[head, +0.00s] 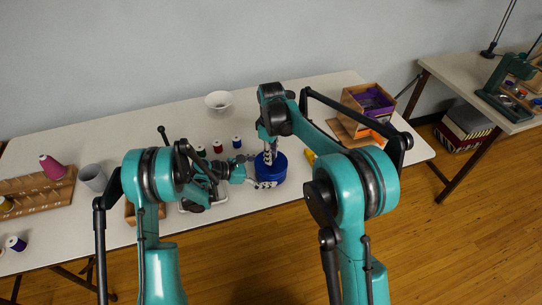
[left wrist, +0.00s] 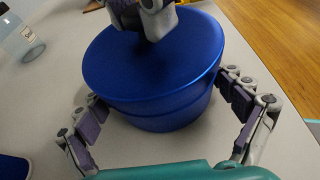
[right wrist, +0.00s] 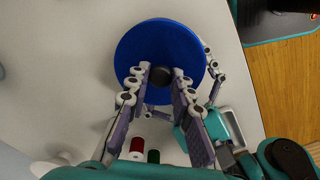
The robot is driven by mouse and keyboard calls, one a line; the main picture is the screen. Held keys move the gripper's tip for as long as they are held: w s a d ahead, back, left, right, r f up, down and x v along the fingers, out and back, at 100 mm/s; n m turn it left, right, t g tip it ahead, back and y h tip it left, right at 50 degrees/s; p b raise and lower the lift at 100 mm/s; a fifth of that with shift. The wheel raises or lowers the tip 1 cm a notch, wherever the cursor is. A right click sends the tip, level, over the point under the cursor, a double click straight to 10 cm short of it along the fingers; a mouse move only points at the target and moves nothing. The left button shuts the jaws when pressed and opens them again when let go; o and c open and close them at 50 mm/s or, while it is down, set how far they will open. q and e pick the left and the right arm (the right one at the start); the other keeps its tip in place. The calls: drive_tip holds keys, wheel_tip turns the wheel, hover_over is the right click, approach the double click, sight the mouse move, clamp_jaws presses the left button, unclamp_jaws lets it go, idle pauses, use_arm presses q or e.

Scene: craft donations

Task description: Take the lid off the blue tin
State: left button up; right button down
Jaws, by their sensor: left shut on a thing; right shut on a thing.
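The blue tin (head: 279,173) stands upright near the front edge of the table. In the left wrist view its round lid (left wrist: 125,65) sits level on the tin body (left wrist: 150,118), with a seam below its rim. My left gripper (head: 257,172) is closed around the tin's side, one finger on each side in the left wrist view (left wrist: 160,95). My right gripper (head: 270,153) comes down from above. In the right wrist view its fingers (right wrist: 162,78) are shut on a dark knob in the middle of the lid (right wrist: 150,40); the fingers partly hide the knob.
Thread spools (head: 218,147) stand left of the tin. A white bowl (head: 219,100) is at the back. A wooden box with purple inside (head: 372,100) stands to the right. A clear labelled jar (left wrist: 20,38) shows in the left wrist view.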

drive_tip(key=shift+r, duration=0.7)
drive_tip(key=shift+r, duration=2)
use_arm(q)
drive_tip(key=o, duration=1.3)
drive_tip(key=shift+o, duration=0.2)
